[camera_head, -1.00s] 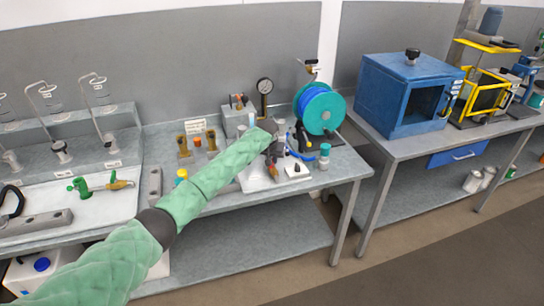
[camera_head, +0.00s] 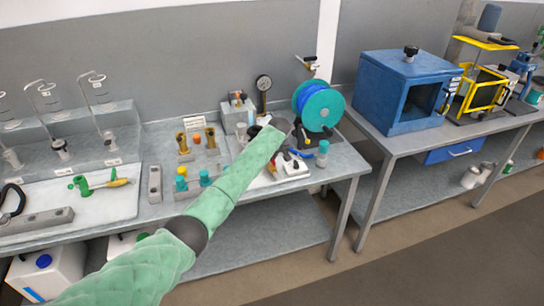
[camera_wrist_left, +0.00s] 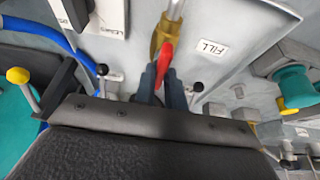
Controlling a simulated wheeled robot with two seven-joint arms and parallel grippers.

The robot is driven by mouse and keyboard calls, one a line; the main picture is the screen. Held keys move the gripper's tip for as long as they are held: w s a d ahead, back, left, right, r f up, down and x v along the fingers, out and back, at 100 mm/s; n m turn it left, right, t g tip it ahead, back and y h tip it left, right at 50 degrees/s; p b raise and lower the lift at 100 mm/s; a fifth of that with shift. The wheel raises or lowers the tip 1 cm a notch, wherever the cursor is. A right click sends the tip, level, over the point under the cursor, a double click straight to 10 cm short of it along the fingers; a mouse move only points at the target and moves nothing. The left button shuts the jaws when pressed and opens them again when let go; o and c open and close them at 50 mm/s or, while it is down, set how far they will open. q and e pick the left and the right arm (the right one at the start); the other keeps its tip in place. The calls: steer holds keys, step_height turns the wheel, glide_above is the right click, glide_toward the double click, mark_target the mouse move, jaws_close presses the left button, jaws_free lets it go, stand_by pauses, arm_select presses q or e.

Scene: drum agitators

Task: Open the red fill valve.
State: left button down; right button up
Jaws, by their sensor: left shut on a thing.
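The red fill valve shows in the left wrist view as a red lever (camera_wrist_left: 165,60) on a brass body (camera_wrist_left: 163,36), with a metal pipe running up from it. In the head view my left gripper (camera_head: 280,126) is mostly hidden at the far end of the green-sleeved arm, over the right part of the middle bench. I cannot make out the valve there. My right gripper is not in view.
Brass fittings (camera_head: 183,143) and a grey bar (camera_head: 154,184) are left of the arm. A blue cabinet (camera_head: 408,95) stands on the right bench.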

mark_target(274, 162)
arm_select(q)
steer(key=shift+r, duration=0.1)
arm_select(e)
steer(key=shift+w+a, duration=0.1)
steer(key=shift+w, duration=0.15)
arm_select(q)
steer(key=c, duration=1.5)
jaws_free()
steer(key=shift+o, duration=0.2)
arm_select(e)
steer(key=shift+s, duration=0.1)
arm_select(q)
steer(key=shift+r, duration=0.15)
steer(key=b+v, duration=0.3)
steer(key=v, duration=0.2)
steer(key=shift+s+d+r, duration=0.1)
steer(key=shift+s+r, duration=0.05)
steer(key=shift+r, duration=0.15)
steer(key=shift+v, duration=0.85)
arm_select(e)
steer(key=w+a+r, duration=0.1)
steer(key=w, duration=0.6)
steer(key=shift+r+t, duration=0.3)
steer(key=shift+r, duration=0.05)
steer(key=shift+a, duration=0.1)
